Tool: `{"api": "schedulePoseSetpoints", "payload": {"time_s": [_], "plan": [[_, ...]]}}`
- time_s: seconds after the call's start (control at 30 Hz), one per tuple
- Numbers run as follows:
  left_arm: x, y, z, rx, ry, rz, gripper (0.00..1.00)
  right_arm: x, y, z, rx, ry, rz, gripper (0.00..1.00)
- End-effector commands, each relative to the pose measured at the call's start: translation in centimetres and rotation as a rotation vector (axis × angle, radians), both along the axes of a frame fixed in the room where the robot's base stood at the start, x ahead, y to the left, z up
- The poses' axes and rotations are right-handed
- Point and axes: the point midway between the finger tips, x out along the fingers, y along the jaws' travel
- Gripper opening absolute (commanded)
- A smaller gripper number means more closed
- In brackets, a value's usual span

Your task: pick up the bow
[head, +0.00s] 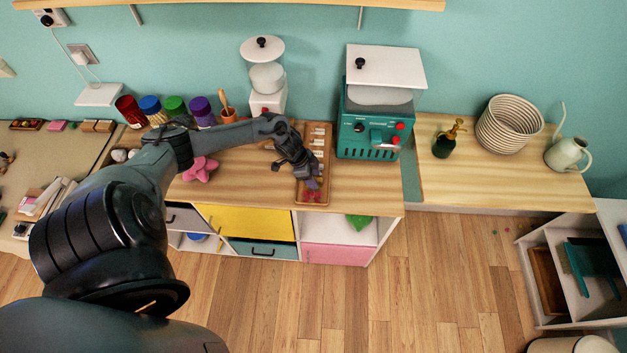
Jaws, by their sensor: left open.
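A wooden tray (325,152) lies on the wooden counter, holding small pale pieces toward its far end and small pink-red pieces (313,197) at its near end. These pink-red pieces may include the bow, but they are too small to tell. My left gripper (312,182) is open and points down over the near half of the tray. It partly hides what lies there, and I cannot tell whether it touches anything. A pink, lobed soft object (200,169) lies on the counter to the left, partly behind my left arm. My right gripper is out of view.
A teal machine (372,125) stands just right of the tray, and a white-and-red dispenser (268,92) stands behind. Colored jars (174,106) line the back left. A green bottle (444,143), round basket (508,124) and white watering can (566,154) stand at right.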

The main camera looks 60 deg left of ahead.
Motion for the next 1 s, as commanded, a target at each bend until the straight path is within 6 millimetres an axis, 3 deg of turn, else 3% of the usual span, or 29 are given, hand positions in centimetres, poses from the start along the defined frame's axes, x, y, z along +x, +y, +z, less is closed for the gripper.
{"api": "schedulePoseSetpoints", "payload": {"time_s": [0.07,0.33,0.77,1.0], "plan": [[0.0,0.0,0.0,0.0,0.0,0.0,0.5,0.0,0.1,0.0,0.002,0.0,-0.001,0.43],[0.0,0.0,0.0,0.0,0.0,0.001,0.08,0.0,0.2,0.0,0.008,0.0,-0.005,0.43],[0.0,0.0,0.2,0.0,0.0,0.001,0.07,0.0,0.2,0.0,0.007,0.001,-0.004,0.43],[-0.1,0.1,1.6,0.002,0.0,-0.001,0.07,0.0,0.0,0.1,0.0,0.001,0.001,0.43]]}}
